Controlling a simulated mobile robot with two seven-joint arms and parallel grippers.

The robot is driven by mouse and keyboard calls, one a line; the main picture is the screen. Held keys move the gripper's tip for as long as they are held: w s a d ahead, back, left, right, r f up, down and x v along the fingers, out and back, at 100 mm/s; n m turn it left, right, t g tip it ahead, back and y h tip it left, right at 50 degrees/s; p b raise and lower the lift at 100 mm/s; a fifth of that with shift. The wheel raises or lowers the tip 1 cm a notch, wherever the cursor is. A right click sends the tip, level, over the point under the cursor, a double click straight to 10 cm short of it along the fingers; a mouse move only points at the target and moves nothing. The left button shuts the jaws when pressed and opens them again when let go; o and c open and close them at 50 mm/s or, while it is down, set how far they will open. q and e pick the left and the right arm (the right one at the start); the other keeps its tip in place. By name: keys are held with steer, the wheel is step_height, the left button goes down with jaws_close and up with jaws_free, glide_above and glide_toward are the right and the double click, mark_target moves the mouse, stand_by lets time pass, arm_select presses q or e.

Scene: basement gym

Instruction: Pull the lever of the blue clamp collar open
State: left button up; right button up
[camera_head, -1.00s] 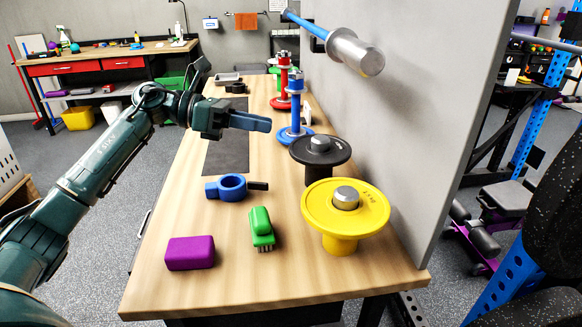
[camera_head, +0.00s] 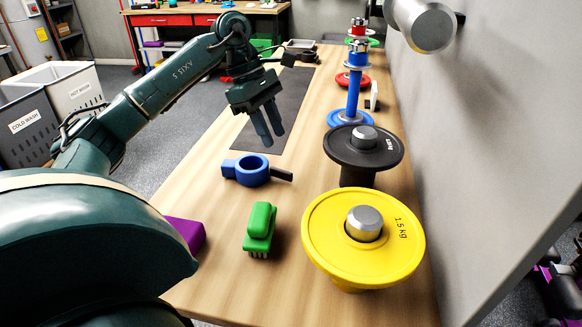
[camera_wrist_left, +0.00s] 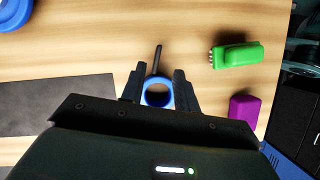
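The blue clamp collar (camera_head: 250,181) lies flat on the wooden bench. Its dark lever (camera_head: 282,175) sticks out to the right in the head view. My left gripper (camera_head: 271,137) points down above and behind the collar, with its two dark fingers apart and nothing between them. In the left wrist view, the collar (camera_wrist_left: 157,82) shows between and beyond the open fingers (camera_wrist_left: 156,88), partly hidden by the gripper body. Its lever (camera_wrist_left: 158,58) points up in that picture. The fingers appear clear of the collar. My right gripper is in neither view.
A green brush (camera_head: 260,228) and a purple block (camera_head: 187,234) lie nearer. Yellow (camera_head: 325,245) and black (camera_head: 350,155) weight plates stand right of the collar, with a blue stand (camera_head: 353,95) behind. A grey wall borders the bench. A dark mat (camera_head: 290,105) lies behind.

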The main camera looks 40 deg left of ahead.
mark_target(290, 173)
arm_select(q)
steer(key=x, duration=0.9)
steer(key=shift+w+d+f, duration=0.1)
steer(key=shift+d+f, duration=0.1)
steer(key=shift+c, duration=0.3)
jaws_close()
